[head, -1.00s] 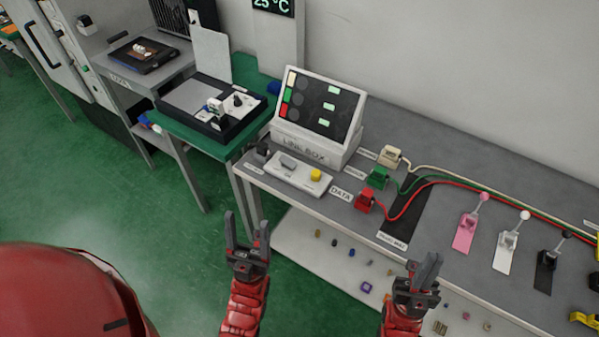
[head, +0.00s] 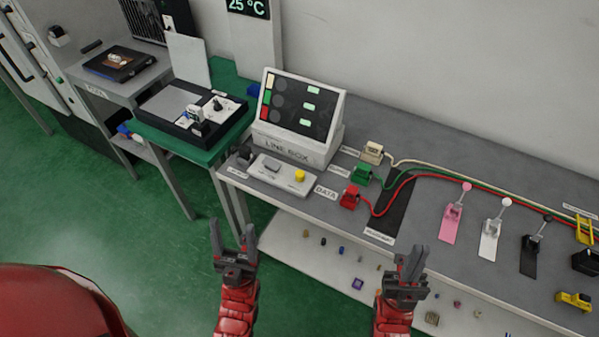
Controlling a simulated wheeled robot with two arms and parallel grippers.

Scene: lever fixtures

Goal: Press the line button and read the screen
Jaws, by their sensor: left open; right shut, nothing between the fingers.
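The line box (head: 292,146) stands on the grey bench with a tilted dark screen (head: 300,105). The screen shows cream, green and red squares at its left, dark discs and small pale green labels too small to read. In front of it a pale panel (head: 281,172) carries a grey switch and a yellow button (head: 300,175). I cannot read which control is the line button. My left gripper (head: 233,240) is open and empty, in front of the bench and below the panel. My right gripper (head: 411,265) is shut and empty, in front of the bench further right.
Cream (head: 372,152), green (head: 361,174) and red (head: 349,197) plugs with cables sit right of the box. Pink (head: 451,222), white and black levers stand further right. A lower shelf (head: 320,255) holds small parts. A green table (head: 190,150) stands left.

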